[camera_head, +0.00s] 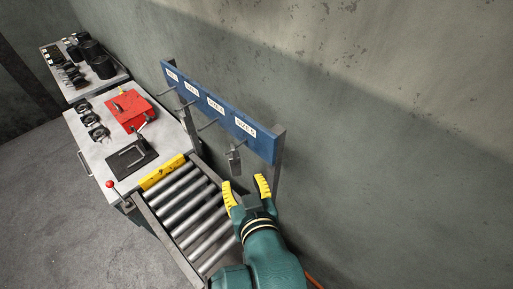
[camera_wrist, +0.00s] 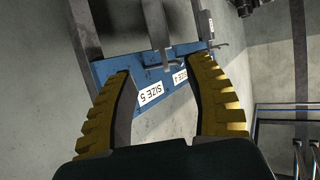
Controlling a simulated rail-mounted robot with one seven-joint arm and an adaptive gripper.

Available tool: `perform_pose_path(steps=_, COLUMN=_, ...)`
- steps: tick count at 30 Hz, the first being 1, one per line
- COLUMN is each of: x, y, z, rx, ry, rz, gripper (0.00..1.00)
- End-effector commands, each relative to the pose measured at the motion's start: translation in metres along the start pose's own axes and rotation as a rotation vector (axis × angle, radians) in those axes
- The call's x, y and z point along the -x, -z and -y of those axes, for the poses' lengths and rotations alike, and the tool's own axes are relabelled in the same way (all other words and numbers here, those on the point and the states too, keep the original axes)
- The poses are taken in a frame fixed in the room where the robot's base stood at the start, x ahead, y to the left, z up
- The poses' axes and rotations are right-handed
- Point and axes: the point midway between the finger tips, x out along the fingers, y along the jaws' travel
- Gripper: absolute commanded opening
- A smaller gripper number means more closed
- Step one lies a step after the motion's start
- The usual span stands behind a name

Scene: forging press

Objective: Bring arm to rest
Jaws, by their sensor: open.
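My gripper (camera_head: 247,190) has yellow ridged fingers spread apart with nothing between them. In the head view it is in front of the right end of the blue rack board, above the roller conveyor's right side. In the wrist view the open fingers of my gripper (camera_wrist: 163,95) frame the board, with the labels SIZE 5 and SIZE 4 between them. My green arm reaches in from the bottom of the head view.
The blue board (camera_head: 222,108) carries hooks; a grey metal piece (camera_head: 235,160) hangs near its right end, close to my gripper. A roller conveyor (camera_head: 192,207) lies below. A workbench (camera_head: 98,152) holds a red box (camera_head: 127,109). A wall stands behind; floor at left is clear.

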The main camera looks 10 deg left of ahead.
Motion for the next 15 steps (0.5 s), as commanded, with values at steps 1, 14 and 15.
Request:
perform_pose_path(steps=1, x=0.000, y=0.000, z=0.000, rx=0.000, ry=0.000, rz=0.000, gripper=0.52)
perform_pose_path(steps=14, x=0.062, y=0.135, z=-0.064, rx=0.031, ry=-0.165, rz=-0.175, gripper=0.52)
perform_pose_path(steps=15, x=0.081, y=0.160, z=-0.076, rx=0.037, ry=-0.213, rz=-0.227, gripper=0.52)
